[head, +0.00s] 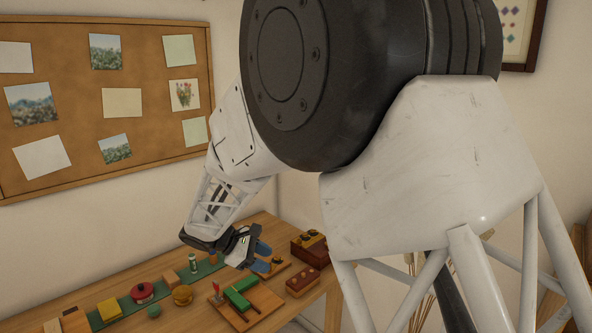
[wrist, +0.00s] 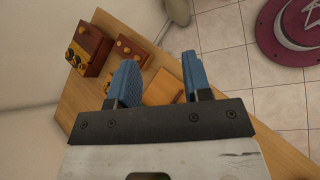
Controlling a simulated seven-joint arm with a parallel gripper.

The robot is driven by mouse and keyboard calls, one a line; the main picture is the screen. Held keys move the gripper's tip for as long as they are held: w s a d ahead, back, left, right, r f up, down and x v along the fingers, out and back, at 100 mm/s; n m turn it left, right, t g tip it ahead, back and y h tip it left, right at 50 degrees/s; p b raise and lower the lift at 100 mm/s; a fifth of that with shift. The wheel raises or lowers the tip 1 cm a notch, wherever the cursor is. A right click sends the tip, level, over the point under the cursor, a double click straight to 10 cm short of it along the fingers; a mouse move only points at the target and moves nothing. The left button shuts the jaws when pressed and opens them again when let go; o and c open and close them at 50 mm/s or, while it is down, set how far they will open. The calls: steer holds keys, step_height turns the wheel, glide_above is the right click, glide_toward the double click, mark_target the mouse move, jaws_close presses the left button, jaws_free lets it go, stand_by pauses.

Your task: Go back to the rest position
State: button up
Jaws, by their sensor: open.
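My gripper (head: 262,257) hangs over the far right part of the wooden desk, with its two blue fingers spread apart. In the wrist view my gripper (wrist: 160,85) also shows its blue fingers apart, with nothing held between them. Behind the fingers in that view lie the desk top and an orange-brown wooden piece, partly hidden by the fingers. My white arm fills much of the head view and hides part of the desk.
The desk (head: 170,265) bears a green strip with several small items, a green block (head: 240,285) on a wooden board, and brown boxes (head: 303,281) at right. A pinboard (head: 150,100) hangs behind.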

steer(key=s+d+r+m+g+y, duration=0.1)
steer(key=s+d+r+m+y, duration=0.3)
steer(key=s+d, duration=0.4)
steer(key=s+d+r+m+g+y, duration=0.1)
steer(key=s+d+r+m, duration=0.5)
steer(key=d, duration=0.5)
steer(key=s+d+m+t+y, duration=0.1)
steer(key=s+d+m+y, duration=0.1)
steer(key=s, duration=0.8)
steer(key=s+d+m+t+y, duration=0.1)
steer(key=s+d+m+y, duration=0.2)
steer(key=s+d, duration=0.3)
steer(key=shift+s+d+m+t, duration=0.2)
steer(key=shift+s+m+t, duration=0.35)
steer(key=shift+s, duration=2.05)
